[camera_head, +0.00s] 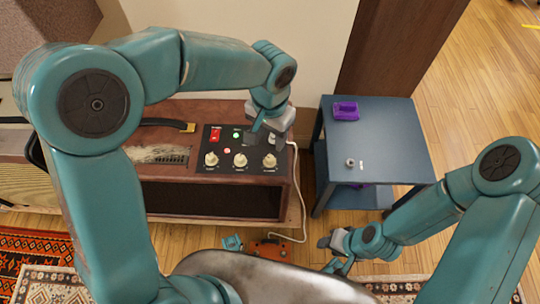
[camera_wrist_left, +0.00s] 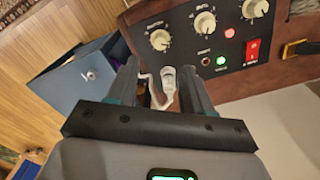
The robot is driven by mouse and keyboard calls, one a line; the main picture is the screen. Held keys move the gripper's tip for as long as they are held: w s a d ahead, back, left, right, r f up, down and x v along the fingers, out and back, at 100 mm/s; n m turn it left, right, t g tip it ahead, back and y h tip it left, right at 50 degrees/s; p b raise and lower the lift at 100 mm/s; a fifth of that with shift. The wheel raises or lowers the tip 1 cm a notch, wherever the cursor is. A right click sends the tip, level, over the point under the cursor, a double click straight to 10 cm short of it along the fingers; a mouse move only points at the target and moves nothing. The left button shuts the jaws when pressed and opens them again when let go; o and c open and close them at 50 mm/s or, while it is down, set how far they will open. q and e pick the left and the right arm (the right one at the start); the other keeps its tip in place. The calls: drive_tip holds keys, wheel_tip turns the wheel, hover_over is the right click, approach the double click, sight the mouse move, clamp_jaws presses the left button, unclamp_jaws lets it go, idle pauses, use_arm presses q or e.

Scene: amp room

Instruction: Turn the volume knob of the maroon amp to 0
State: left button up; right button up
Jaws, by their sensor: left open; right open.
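The maroon amp (camera_head: 235,203) stands at the middle left, with a black control panel (camera_head: 222,146) on top. The panel has three cream knobs in a row: left (camera_head: 211,159), middle (camera_head: 240,160) and right (camera_head: 269,161). They also show in the left wrist view (camera_wrist_left: 204,23). Their labels are too small to read, so I cannot tell which is volume. My left gripper (camera_head: 269,130) is open above the panel's right end. In the left wrist view, a white plug (camera_wrist_left: 168,80) appears between its open fingers, apparently not gripped. My right gripper (camera_head: 334,252) is open, low, right of the amp.
The panel also has a red switch (camera_head: 215,134) and a green light (camera_head: 237,134). A white cable (camera_head: 301,205) runs down the amp's right side to an orange pedal (camera_head: 272,250). A blue side table (camera_head: 385,130) at the right carries a purple object (camera_head: 346,111).

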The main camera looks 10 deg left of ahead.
sight(270, 158)
use_arm(q)
wheel_tip(270, 158, down, 10)
drive_tip(key=b, duration=0.2)
drive_tip(key=shift+r+b, duration=0.25)
drive_tip(key=shift+b, duration=0.05)
clamp_jaws()
